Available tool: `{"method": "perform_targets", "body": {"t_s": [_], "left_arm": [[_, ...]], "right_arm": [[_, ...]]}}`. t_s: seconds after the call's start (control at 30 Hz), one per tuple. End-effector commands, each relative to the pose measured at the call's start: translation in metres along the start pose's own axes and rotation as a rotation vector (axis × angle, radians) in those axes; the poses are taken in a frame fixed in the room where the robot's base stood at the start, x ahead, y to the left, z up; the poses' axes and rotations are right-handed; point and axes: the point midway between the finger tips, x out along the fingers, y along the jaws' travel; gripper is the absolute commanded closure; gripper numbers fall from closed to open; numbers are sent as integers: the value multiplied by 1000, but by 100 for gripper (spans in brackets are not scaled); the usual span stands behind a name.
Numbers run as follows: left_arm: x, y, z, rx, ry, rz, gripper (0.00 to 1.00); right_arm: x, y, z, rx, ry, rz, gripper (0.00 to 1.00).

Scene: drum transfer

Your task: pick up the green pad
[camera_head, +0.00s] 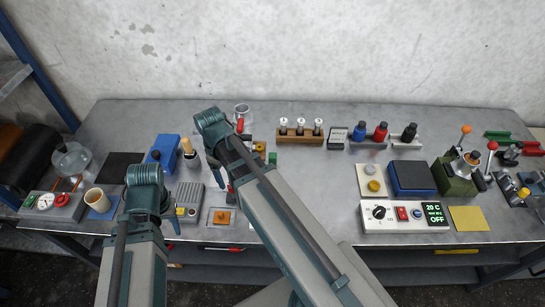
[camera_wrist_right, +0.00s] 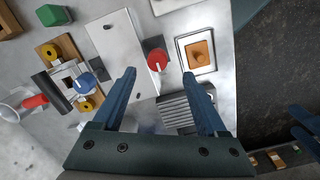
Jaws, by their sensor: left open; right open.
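A small green block (camera_head: 272,158) sits on the bench just right of my right forearm in the head view. It also shows at the top left of the right wrist view (camera_wrist_right: 52,15); I cannot tell whether it is the green pad. My right gripper (camera_wrist_right: 160,82) is open and empty, its blue fingers pointing toward a white plate with a red knob (camera_wrist_right: 157,59). The green block lies well to the left of its fingers. In the head view my right arm mostly hides this gripper. My left gripper (camera_head: 173,222) is open near the bench's front edge, partly hidden by its wrist.
An orange knob in a frame (camera_wrist_right: 200,54) and a grey ribbed box (camera_head: 188,195) are near the right gripper. A cup (camera_head: 95,199) stands left of the left gripper. A wooden vial rack (camera_head: 300,135) and a control box (camera_head: 405,216) stand to the right.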

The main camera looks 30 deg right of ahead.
Motion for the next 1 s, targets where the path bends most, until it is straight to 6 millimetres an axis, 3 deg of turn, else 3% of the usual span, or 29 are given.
{"method": "perform_targets", "body": {"t_s": [0.03, 0.2, 0.3, 0.4, 0.53, 0.77, 1.0], "left_arm": [[-8, -1, 0, 0, 0, 0, 50], [-19, -2, 1, 0, 0, 0, 50], [-23, -2, 1, 0, 0, 0, 50], [-25, -2, 2, 0, 0, 0, 50], [-26, -2, 2, 0, 0, 0, 50], [-23, -2, 1, 0, 0, 0, 50], [-1, 0, 0, 0, 0, 0, 50]], "right_arm": [[-7, 38, -1, -40, 8, -8, 25], [-14, 127, 22, -217, 35, -19, 25], [-16, 165, 37, -298, 48, -20, 25], [-17, 190, 50, -355, 57, -18, 25], [-17, 204, 59, -394, 63, -16, 25], [-14, 205, 60, -405, 64, -16, 25], [8, 204, 59, -404, 63, -16, 25]]}}
